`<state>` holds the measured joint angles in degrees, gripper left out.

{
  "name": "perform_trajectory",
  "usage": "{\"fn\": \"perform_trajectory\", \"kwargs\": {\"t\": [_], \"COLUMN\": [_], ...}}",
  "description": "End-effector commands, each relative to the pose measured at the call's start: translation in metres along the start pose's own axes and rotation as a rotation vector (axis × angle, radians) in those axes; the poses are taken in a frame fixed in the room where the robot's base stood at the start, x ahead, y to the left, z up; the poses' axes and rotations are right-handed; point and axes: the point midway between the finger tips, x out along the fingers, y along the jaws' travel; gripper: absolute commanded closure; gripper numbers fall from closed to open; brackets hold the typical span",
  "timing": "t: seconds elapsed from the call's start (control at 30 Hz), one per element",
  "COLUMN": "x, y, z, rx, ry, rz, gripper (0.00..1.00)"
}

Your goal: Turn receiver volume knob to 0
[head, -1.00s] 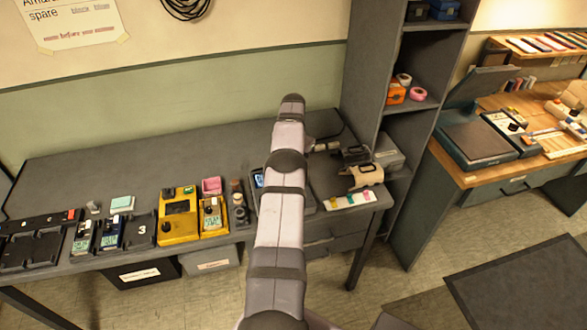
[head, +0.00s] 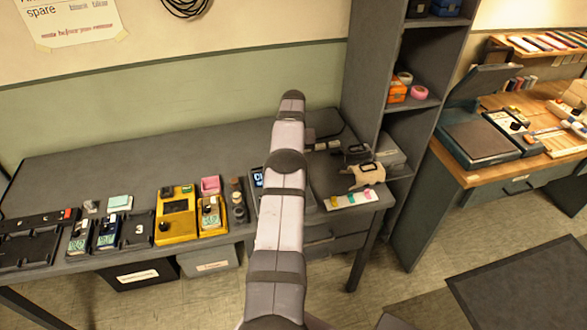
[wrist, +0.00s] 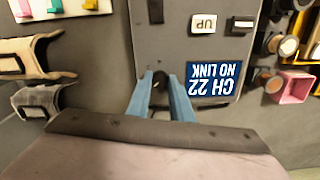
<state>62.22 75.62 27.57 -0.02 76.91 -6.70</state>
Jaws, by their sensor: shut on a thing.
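The receiver is a grey box (wrist: 180,45) with a blue screen (wrist: 214,78) reading "CH 22 NO LINK", upside down in the wrist view. In the head view its screen (head: 258,177) shows just left of my arm, which hides most of the box. My gripper (wrist: 160,82) has blue fingers pointing at the receiver beside the screen. It is shut on a small dark knob (wrist: 158,77) between the fingertips. The fingers cover most of the knob, so its pointer and setting cannot be read. The gripper itself is hidden in the head view.
A pink box (wrist: 294,87) and round jars stand on one side, tan and grey clips (wrist: 30,58) on the other. Yellow and blue devices (head: 177,213) line the bench to the left.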

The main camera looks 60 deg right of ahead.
Motion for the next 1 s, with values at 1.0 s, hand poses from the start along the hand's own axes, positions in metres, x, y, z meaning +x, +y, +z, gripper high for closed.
{"fn": "perform_trajectory", "kwargs": {"t": [1.0], "x": [-0.0031], "y": [-0.0005], "z": [-0.0027], "rx": [-0.880], "ry": [0.010], "rz": [0.004], "gripper": [1.00]}}
